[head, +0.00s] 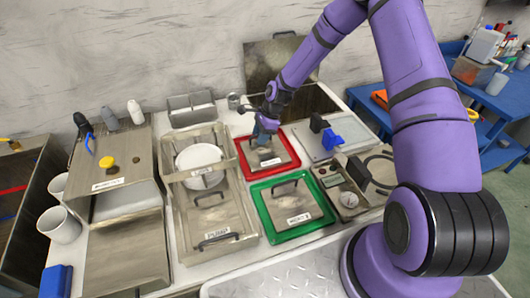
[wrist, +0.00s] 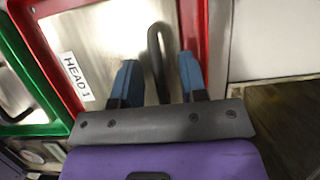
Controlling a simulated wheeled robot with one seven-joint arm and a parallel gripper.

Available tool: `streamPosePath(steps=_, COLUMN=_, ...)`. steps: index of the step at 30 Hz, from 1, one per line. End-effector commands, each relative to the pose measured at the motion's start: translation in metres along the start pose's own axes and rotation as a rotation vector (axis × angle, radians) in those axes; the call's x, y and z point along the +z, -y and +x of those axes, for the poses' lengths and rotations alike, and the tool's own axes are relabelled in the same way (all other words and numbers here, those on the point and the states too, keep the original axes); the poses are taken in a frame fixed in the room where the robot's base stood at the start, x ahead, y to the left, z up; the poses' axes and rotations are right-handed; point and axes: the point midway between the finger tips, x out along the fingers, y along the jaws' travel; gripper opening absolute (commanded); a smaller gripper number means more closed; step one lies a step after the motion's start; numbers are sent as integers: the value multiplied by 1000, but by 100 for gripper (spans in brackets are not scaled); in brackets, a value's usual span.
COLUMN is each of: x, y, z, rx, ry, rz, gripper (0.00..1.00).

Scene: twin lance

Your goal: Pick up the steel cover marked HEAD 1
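The steel cover marked HEAD 1 (wrist: 95,38) lies in a red tray (wrist: 193,25). In the head view the cover (head: 278,159) is partly hidden by my gripper (head: 265,131), and the red tray (head: 293,156) surrounds it. The cover's dark loop handle (wrist: 156,45) stands up between the two blue fingers of my gripper (wrist: 158,76) in the wrist view. The fingers are apart, with a gap on each side of the handle. The HEAD 1 label (wrist: 76,76) is left of the fingers.
A green tray (head: 262,218) with a similar handled cover (head: 294,202) adjoins the red tray. A steel frame (head: 180,225) with a white round dish (head: 199,163) stands to the left. A blue block (head: 332,139) and a gauge device (head: 344,189) are to the right.

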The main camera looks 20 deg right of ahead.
Motion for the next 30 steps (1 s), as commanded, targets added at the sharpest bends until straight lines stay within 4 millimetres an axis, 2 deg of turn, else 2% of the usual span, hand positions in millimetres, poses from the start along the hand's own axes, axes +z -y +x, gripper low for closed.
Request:
streamPosePath(steps=2, x=0, y=0, z=0, rx=0, ry=0, rz=0, gripper=37)
streamPosePath(steps=6, x=0, y=0, z=0, rx=0, ry=0, rz=0, gripper=5)
streamPosePath(steps=7, x=0, y=0, z=0, rx=0, ry=0, rz=0, gripper=0)
streamPosePath(steps=20, x=2, y=1, z=-6, rx=-2, ry=-1, rz=-1, gripper=0)
streamPosePath(steps=30, x=23, y=1, z=-57, rx=-3, ry=-2, rz=-3, gripper=0)
